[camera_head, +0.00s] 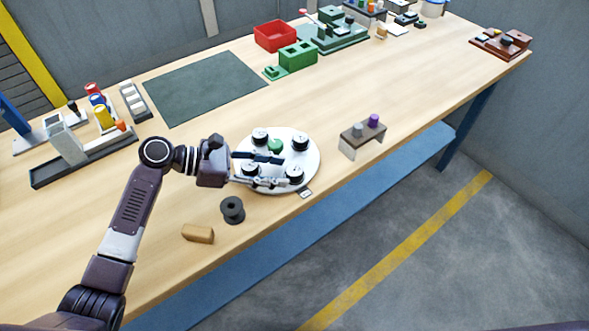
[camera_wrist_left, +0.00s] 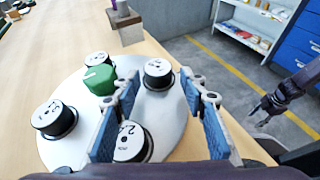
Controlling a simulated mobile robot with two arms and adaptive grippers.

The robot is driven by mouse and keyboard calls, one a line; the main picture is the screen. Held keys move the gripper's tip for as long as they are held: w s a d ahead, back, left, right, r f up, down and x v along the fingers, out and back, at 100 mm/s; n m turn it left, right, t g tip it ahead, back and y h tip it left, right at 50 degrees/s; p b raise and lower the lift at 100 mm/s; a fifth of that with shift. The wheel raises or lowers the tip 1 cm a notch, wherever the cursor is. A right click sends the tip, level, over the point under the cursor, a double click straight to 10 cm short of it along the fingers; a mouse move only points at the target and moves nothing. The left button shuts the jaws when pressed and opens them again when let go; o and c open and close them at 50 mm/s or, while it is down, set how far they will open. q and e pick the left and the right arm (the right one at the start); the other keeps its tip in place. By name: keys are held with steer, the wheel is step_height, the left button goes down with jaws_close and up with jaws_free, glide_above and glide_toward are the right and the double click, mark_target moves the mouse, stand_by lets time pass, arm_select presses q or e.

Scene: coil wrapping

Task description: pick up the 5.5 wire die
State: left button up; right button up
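A round white plate (camera_head: 309,172) on the bench carries several black dies with white tops and a green piece (camera_head: 275,146) near its middle. In the left wrist view the dies stand around the plate: one at left (camera_wrist_left: 54,119), one at the back (camera_wrist_left: 98,60), one at back right (camera_wrist_left: 158,73) and a near one (camera_wrist_left: 131,142). The labels are too small to read surely; I cannot tell which is 5.5. My left gripper (camera_head: 284,173) is open over the plate, its blue-padded fingers on either side of the near die. My right gripper (camera_wrist_left: 259,110) is off the bench, fingers apart.
A dark spool (camera_head: 232,210) and a wooden block (camera_head: 198,233) lie near the front edge. A small stand (camera_head: 361,136) with a purple piece is right of the plate. A dark green mat (camera_head: 204,87), a red bin (camera_head: 275,36) and green blocks (camera_head: 297,57) are further back.

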mark_target(293, 170)
arm_select(q)
steer(key=x, duration=0.1)
steer(key=p+x, duration=0.1)
steer(key=x, duration=0.2)
steer(key=shift+w+d+r, duration=0.15)
steer(key=shift+w+d, duration=0.05)
steer(key=shift+d, duration=0.3)
steer(key=c, duration=1)
jaws_close()
arm_select(e)
steer(key=shift+w+a+r, duration=0.15)
steer(key=shift+w+r, duration=0.35)
steer(key=shift+r, duration=0.2)
